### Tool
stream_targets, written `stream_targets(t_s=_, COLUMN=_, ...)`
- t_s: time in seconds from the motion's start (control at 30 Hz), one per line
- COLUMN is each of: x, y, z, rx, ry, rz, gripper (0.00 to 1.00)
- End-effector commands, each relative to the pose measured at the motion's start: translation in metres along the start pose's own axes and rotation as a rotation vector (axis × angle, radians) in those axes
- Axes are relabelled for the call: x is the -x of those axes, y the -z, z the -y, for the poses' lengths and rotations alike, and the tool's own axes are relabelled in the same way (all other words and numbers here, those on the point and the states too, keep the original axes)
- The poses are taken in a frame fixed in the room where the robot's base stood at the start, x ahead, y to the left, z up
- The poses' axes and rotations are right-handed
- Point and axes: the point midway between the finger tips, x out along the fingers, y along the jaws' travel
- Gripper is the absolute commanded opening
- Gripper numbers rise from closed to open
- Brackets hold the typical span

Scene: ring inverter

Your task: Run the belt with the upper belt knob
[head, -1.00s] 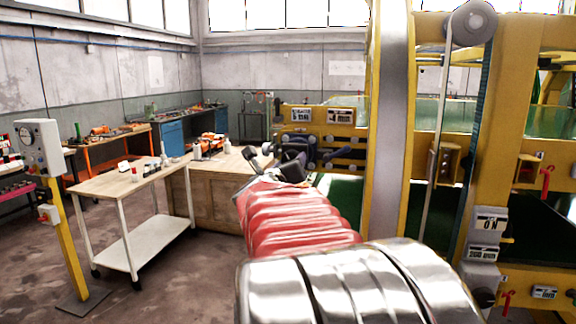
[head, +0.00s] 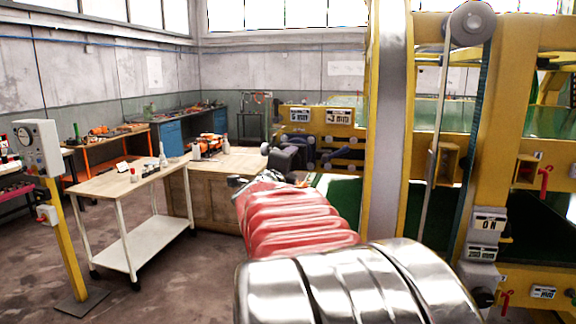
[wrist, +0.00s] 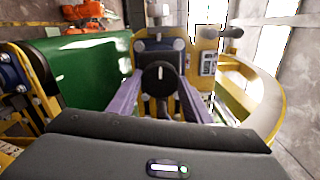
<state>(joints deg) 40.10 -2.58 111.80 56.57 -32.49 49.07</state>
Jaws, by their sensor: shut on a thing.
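A round black knob (wrist: 158,78) with a pale upright mark sits in the middle of the wrist view, on the yellow machine frame. My gripper (wrist: 158,82) has its two greyish-purple fingers on either side of the knob and is shut on it. In the head view my gripper (head: 300,160) reaches the yellow machine beyond the red sleeve of my arm, which hides the knob there. A green belt (wrist: 82,72) shows left of the knob in the wrist view.
A wooden-topped trolley (head: 125,180) and a wooden bench (head: 215,195) stand left of my arm. A yellow post with a grey box (head: 38,145) stands at far left. The machine's grey column (head: 388,130) rises close to the right of my arm.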

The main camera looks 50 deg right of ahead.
Motion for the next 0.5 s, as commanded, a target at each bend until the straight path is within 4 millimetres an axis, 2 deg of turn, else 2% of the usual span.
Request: stream_targets(t_s=0.5, x=-0.0013, y=0.0030, z=-0.0032, rx=0.488, ry=-0.005, rz=-0.006, gripper=0.23)
